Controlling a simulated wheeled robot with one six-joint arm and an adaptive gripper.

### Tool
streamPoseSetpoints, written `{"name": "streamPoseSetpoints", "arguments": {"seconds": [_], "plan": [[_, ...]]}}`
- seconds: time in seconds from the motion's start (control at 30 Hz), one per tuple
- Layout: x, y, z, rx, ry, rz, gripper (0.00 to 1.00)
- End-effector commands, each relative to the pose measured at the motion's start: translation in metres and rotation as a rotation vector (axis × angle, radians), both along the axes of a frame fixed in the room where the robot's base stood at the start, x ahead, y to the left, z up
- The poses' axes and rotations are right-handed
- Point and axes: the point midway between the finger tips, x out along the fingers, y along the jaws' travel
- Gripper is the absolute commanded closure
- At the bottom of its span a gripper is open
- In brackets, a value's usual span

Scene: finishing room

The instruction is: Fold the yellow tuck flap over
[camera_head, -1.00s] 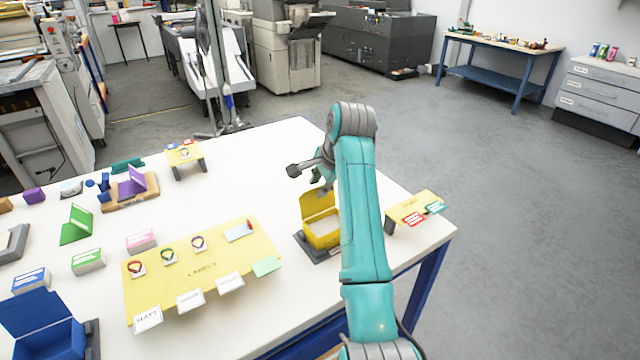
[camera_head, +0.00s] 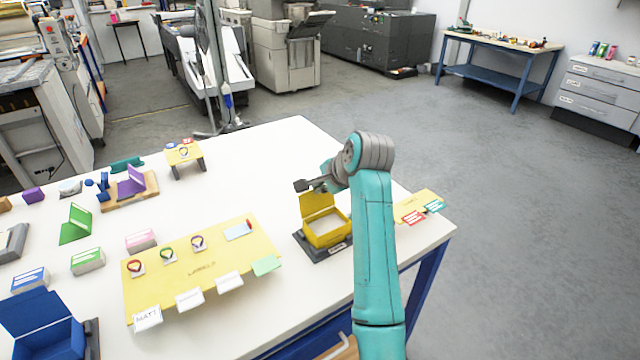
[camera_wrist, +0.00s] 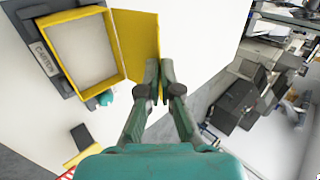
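A yellow carton (camera_head: 327,238) sits open in a dark holder (camera_head: 318,253) at the table's right side. Its lid (camera_head: 318,204) stands up along the back, and the lid also shows in the wrist view (camera_wrist: 132,38). I cannot clearly tell the tuck flap apart from the lid; its free edge lies by my fingertips. My gripper (camera_head: 303,186) is at the top of the lid. In the wrist view my gripper (camera_wrist: 160,68) has its fingers close together, one on each side of the yellow edge. I cannot tell whether they press on it.
A yellow label board (camera_head: 205,278) lies left of the carton. A small yellow stand (camera_head: 428,200) with red and green cards is to the right, behind my arm. A blue open box (camera_head: 45,330) is at the front left. The table behind the carton is clear.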

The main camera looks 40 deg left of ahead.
Motion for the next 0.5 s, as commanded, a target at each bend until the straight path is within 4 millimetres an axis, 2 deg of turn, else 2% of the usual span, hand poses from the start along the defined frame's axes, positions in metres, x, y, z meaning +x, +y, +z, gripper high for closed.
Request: {"name": "streamPoseSetpoints", "arguments": {"seconds": [0.5], "plan": [[-0.004,-0.009,-0.017,0.442,-0.179,-0.002,1.00]]}}
